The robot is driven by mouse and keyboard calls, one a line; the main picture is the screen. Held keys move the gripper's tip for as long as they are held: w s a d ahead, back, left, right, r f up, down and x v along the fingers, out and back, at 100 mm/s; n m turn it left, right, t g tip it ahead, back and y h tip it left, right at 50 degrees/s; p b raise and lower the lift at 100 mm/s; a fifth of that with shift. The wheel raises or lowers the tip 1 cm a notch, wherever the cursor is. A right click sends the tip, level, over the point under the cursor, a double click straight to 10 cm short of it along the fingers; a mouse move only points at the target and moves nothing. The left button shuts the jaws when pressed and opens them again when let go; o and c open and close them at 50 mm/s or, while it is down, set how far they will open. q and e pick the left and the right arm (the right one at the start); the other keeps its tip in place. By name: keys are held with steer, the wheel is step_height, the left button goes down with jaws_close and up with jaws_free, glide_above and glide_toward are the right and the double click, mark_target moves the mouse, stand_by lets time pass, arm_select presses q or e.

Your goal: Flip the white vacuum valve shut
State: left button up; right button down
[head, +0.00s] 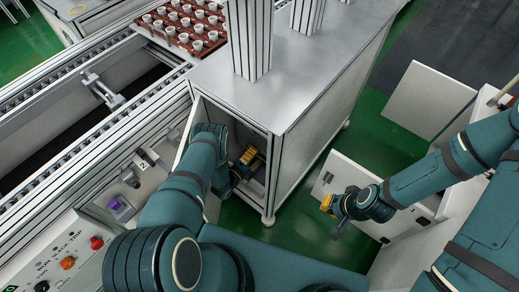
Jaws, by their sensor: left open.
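My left gripper (243,171) reaches through the open front of the grey-white cabinet (345,75); its jaws are open, though the fingers are dark and partly lost in shadow. I cannot make out the white vacuum valve; the cabinet's inside is mostly hidden by my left arm, the door and the cabinet top. My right gripper (336,218) hangs over the green floor to the right of the cabinet, away from it; its fingers are too small to tell their state.
The cabinet door (186,122) stands open beside my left arm. A panel with a purple knob (115,205) and a panel with a red button (96,243) lie left. A brown tray (160,32) of white cups is behind. Green floor (290,222) is clear between cabinet and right gripper.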

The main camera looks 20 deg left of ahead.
arm_select(q)
steer(key=shift+v, duration=1.2)
